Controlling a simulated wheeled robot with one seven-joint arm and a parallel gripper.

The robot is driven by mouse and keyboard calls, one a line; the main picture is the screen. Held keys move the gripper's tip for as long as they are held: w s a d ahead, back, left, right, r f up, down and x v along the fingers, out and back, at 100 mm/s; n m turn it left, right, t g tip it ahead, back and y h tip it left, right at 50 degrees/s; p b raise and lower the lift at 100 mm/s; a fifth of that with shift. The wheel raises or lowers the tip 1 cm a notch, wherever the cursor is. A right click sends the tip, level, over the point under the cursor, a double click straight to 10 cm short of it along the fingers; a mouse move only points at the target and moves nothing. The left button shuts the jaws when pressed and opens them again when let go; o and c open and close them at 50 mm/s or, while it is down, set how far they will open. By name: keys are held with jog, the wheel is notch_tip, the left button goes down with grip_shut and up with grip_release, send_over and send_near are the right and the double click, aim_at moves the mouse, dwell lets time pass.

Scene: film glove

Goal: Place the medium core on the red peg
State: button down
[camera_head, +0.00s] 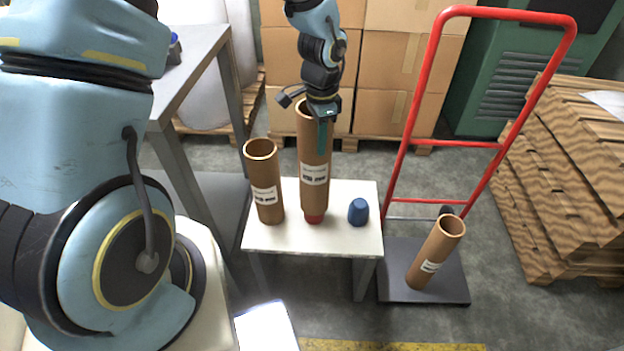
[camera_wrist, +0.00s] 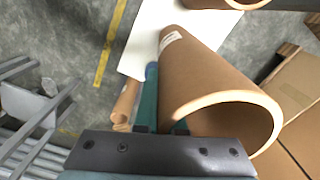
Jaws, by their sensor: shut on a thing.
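My gripper (camera_head: 321,128) is shut on the wall of a tall brown cardboard core (camera_head: 313,165) near its top rim. One teal finger lies outside the core; the other is mostly hidden inside. The held core is nearly upright over the red peg (camera_head: 314,219) on the white table (camera_head: 290,244). The lower part of the peg shows below the core; I cannot tell how far the core is around it. In the wrist view, the core (camera_wrist: 205,80) fills the middle beside my gripper (camera_wrist: 163,118). Another core (camera_head: 265,190) stands upright to the left on the table.
A blue peg (camera_head: 358,211) stands right of the held core. A third core (camera_head: 436,252) leans on the red-handled cart (camera_head: 455,285). A grey metal table (camera_head: 190,75) is at left, boxes (camera_head: 385,100) behind, wooden pallets (camera_head: 565,180) at right.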

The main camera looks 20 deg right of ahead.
notch_tip(320, 180, down, 6)
dwell(0.5)
jog(key=shift+f, duration=0.15)
jog(key=shift+f, duration=0.15)
jog(key=c, duration=1)
grip_release()
notch_tip(320, 180, up, 12)
jog(key=shift+r, duration=0.25)
